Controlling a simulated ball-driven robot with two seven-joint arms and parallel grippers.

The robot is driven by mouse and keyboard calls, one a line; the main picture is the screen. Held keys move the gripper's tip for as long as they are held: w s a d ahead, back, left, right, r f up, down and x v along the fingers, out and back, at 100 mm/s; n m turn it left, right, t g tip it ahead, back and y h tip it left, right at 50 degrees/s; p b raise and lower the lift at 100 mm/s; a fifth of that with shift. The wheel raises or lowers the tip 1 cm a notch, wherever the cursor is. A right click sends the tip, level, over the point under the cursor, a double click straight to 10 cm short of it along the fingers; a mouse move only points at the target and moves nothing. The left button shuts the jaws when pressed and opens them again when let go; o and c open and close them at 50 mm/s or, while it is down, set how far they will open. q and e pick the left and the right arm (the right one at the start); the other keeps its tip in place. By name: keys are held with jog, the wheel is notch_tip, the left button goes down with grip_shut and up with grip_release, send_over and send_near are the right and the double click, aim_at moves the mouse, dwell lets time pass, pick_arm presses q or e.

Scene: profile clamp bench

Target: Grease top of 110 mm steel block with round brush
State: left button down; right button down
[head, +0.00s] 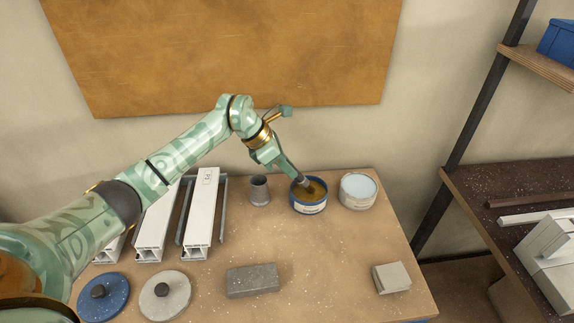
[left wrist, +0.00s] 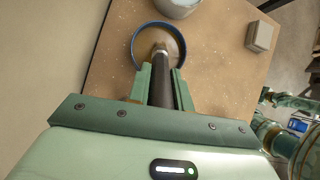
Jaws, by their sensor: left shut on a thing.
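My left gripper (head: 292,174) is shut on the dark handle of the round brush (head: 307,186). The brush points down, tilted, with its head inside a blue-rimmed tin of yellow-brown grease (head: 297,206). In the left wrist view the brush handle (left wrist: 162,85) runs from between the fingers into the tin (left wrist: 136,42); the bristles are largely hidden in the grease. A long dark grey block (head: 252,281), apparently the steel block, lies flat near the bench's front, apart from the gripper. Its length cannot be read. My right gripper is not seen.
A tub with pale contents (head: 358,192) stands right of the tin, a grey cup (head: 259,190) left of it. White profiles (head: 202,215) lie at left. Blue (head: 103,298) and grey (head: 165,296) knobbed discs and a paler block (head: 391,278) are near the front. The bench middle is clear.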

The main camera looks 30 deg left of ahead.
pick_arm(q)
jog(key=shift+r+p, duration=2.35)
jog(key=shift+r, duration=1.15)
